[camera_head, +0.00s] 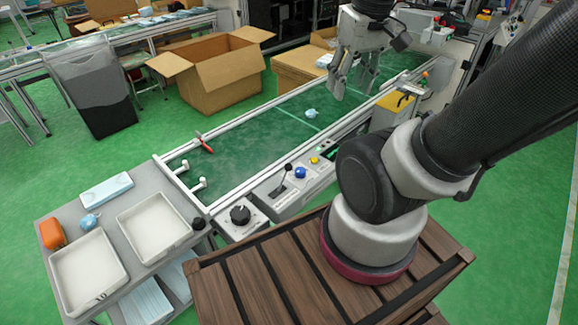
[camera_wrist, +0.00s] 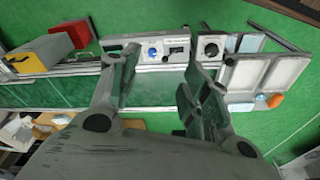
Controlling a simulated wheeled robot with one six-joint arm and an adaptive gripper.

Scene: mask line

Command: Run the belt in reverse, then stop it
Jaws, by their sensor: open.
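The green conveyor belt (camera_head: 260,130) runs from the front left to the back right, with a small light-blue item (camera_head: 311,113) on it. Along its near rail is a control panel (camera_head: 270,196) with a black lever (camera_head: 283,180), a blue button (camera_head: 300,172), a yellow button (camera_head: 314,160) and a round black knob (camera_head: 240,214). My gripper (camera_head: 350,88) is open and empty above the far part of the belt, apart from the controls. In the wrist view its fingers (camera_wrist: 162,85) straddle the belt below the blue button (camera_wrist: 152,51) and the black knob (camera_wrist: 210,47).
A grey table (camera_head: 140,265) with white trays and an orange item (camera_head: 52,233) stands at the belt's near end. A cardboard box (camera_head: 213,75) and a grey bin (camera_head: 93,88) stand to the left. A yellow box (camera_head: 394,108) is by the right rail.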

